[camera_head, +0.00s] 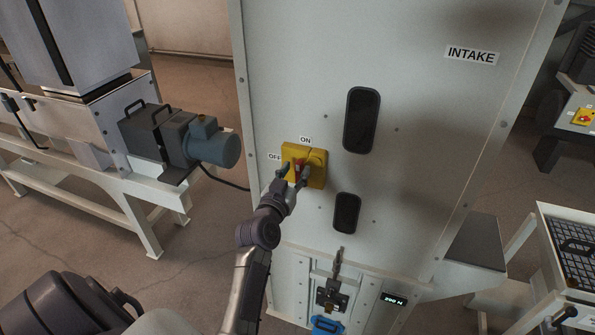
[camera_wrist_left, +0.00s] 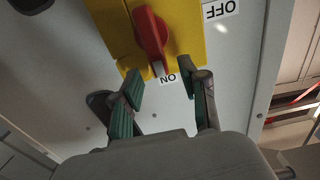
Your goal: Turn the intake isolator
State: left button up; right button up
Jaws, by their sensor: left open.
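The intake isolator (camera_head: 318,160) is a yellow box on the pale cabinet front, with a red handle (camera_head: 299,164) partly hidden behind my gripper. An ON label is above the box and an OFF label is at its left. In the left wrist view, the red handle (camera_wrist_left: 149,32) has its pale tip toward the upside-down ON label (camera_wrist_left: 168,78). My left gripper (camera_head: 295,172) is open in front of the box. Contact cannot be told.
The pale cabinet (camera_head: 415,130) carries an INTAKE sign (camera_head: 471,55) and two dark oval windows (camera_head: 361,120). A machine with a blue-grey motor (camera_head: 212,144) stands at left.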

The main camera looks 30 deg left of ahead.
pick_arm(q)
jog(key=shift+x, duration=1.15)
jog(key=c, duration=0.7)
grip_shut()
